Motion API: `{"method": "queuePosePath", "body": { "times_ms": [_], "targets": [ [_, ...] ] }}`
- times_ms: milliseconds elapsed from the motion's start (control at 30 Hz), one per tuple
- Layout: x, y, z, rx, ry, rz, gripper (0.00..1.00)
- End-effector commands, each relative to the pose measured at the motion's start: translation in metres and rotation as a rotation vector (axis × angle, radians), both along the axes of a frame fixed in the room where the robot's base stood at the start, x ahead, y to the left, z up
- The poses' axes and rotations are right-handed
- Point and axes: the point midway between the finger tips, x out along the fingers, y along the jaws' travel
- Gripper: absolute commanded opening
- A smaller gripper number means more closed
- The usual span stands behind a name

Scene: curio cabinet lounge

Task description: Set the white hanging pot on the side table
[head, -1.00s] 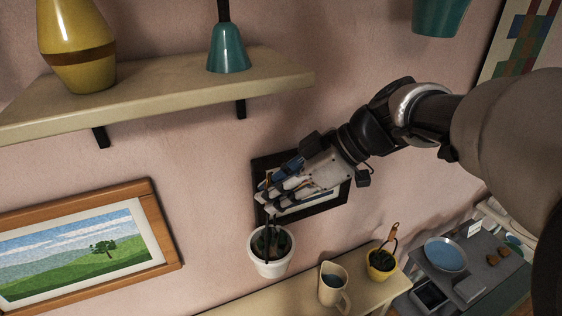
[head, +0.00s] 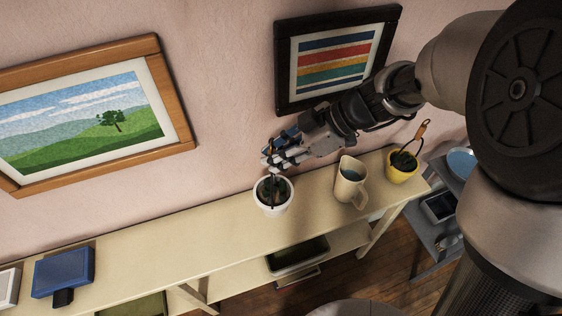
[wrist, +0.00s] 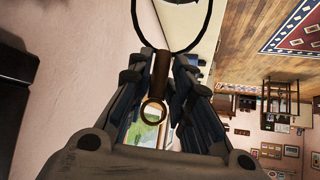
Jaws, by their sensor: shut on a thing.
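The white hanging pot (head: 274,209), with a dark plant in it, hangs roughly upright below my gripper (head: 270,158). My gripper is shut on the brown grip (wrist: 160,75) of its hanger, with the ring end between the fingers in the wrist view. The dark hanger loop spreads away from the fingers at the top of that view. In the head view the pot is seen against the long cream table (head: 215,242), left of a cream pitcher. I cannot tell whether its base touches the tabletop.
The cream pitcher (head: 349,186) and a yellow hanging pot (head: 402,171) stand on the table to the right. The tabletop between is clear. A striped picture (head: 337,58) hangs behind my arm. A grey cart (head: 432,237) stands right.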

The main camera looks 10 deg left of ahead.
Motion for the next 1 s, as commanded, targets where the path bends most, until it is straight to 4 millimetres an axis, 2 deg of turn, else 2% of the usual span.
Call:
{"method": "queuePosePath", "body": {
  "times_ms": [33, 100, 367, 633, 1000],
  "targets": [
    [0.0, 0.0, -0.012, 0.001, 0.003, -0.001, 0.0],
    [0.0, 0.0, -0.021, 0.002, 0.001, -0.001, 0.0],
    [0.001, 0.0, -0.038, 0.001, -0.001, -0.001, 0.0],
    [0.0, 0.0, -0.074, 0.001, 0.001, -0.001, 0.0],
    [0.001, 0.0, -0.076, 0.001, -0.003, 0.0, 0.0]
  ]
}}
